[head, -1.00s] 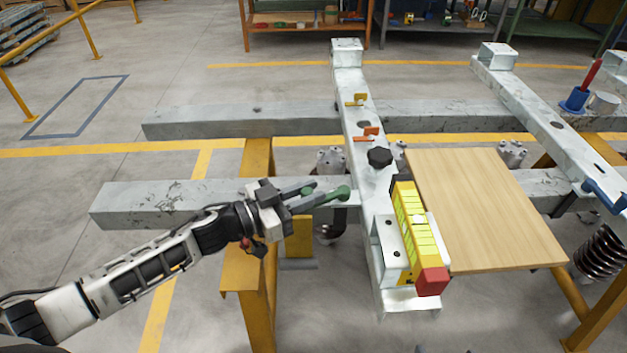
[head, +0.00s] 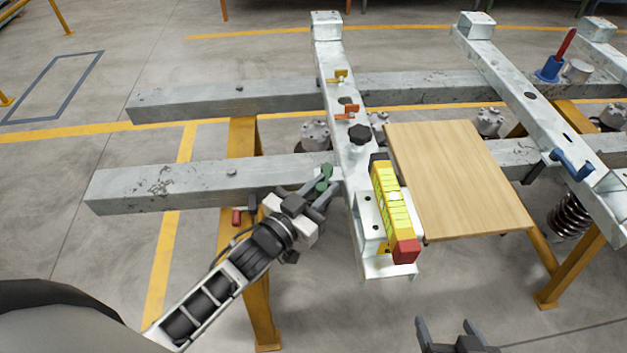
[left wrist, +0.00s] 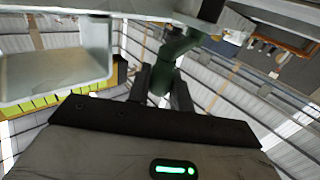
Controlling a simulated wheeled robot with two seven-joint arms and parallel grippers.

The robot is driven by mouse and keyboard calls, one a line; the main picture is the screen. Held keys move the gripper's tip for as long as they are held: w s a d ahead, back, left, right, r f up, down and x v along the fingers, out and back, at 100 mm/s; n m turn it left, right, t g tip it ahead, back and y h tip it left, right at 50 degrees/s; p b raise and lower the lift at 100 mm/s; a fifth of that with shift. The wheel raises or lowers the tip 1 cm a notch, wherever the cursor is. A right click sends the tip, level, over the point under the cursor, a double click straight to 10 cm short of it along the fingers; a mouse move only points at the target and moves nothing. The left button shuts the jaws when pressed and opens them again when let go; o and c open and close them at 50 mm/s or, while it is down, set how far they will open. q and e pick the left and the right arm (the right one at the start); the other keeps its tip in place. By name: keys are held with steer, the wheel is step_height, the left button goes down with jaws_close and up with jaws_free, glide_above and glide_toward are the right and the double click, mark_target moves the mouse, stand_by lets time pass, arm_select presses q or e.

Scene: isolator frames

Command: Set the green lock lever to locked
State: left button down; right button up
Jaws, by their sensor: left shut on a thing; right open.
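The green lock lever (head: 325,171) is at the left side of the near end of the grey steel beam (head: 350,165). It also shows in the left wrist view (left wrist: 172,62), between the two dark fingers. My left gripper (head: 324,187) comes from the lower left and is shut on the lever, with its fingers on either side. Part of the lever is hidden by the fingers in the head view. My right gripper (head: 446,325) is open and empty at the bottom edge, apart from the beam.
A yellow pendant with a red end (head: 393,212) lies on the beam's near end. A black knob (head: 360,134), an orange lever (head: 347,112) and a yellow lever (head: 339,76) sit further along. A wooden board (head: 460,180) lies to the right.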

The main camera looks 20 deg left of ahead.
arm_select(q)
steer(key=shift+w+d+r+p, duration=0.1)
steer(key=shift+w+d+p, duration=0.1)
steer(key=shift+d, duration=0.45)
steer(key=shift+w+d+r+p, duration=0.1)
steer(key=shift+w+d, duration=0.1)
steer(key=shift+d, duration=0.45)
steer(key=c, duration=1.3)
jaws_free()
steer(key=shift+f, duration=0.1)
steer(key=b+v, duration=0.1)
steer(key=v, duration=1.5)
